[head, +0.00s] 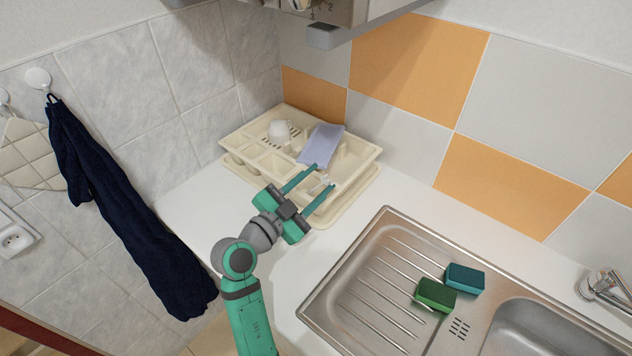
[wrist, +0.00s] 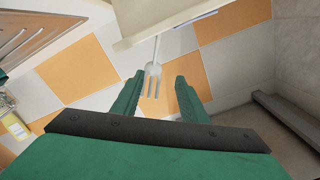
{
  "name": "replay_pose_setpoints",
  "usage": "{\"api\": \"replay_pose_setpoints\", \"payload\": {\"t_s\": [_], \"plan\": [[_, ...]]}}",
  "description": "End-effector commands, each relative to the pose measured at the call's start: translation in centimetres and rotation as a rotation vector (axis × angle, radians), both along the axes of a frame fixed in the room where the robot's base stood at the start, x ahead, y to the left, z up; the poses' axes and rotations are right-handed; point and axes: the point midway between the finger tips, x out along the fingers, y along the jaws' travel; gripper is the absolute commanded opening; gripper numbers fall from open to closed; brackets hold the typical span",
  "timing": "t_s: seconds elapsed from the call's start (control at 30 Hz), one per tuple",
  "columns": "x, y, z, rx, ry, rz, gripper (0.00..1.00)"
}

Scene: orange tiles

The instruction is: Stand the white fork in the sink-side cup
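The white fork (wrist: 153,76) shows in the wrist view with its tines toward my gripper and its handle running up to the cream rack (wrist: 165,22). In the head view only a small pale part of the fork (head: 325,182) shows between the fingers. My gripper (head: 324,177) is over the rack's front right part. Its fingers (wrist: 160,78) are apart, one on each side of the tines, with gaps visible. The fork's lower end is hidden. The dish rack (head: 262,172) has several compartments; I cannot tell which one is the sink-side cup.
A white mug (head: 280,131) and a lilac flat thing (head: 322,145) are in the rack. Right of it is the steel sink (head: 375,290) with a green sponge (head: 436,295) and a teal sponge (head: 465,278). A dark towel (head: 130,210) hangs at left. The counter (head: 400,198) between is clear.

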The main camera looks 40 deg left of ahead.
Motion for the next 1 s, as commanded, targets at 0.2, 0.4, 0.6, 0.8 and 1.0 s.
{"api": "replay_pose_setpoints", "payload": {"t_s": [0.2, 0.4, 0.6, 0.8, 1.0], "plan": [[-1.9, -0.1, 0.0, -0.001, -0.001, 0.002, 0.4], [-5.7, -0.6, 0.0, 0.0, -0.001, 0.003, 0.4], [-8.9, -1.0, 0.0, -0.001, 0.0, 0.002, 0.4], [-10.5, -1.2, 0.0, 0.0, 0.0, 0.0, 0.4], [-10.8, -1.2, 0.0, 0.0, 0.0, 0.0, 0.4]]}}
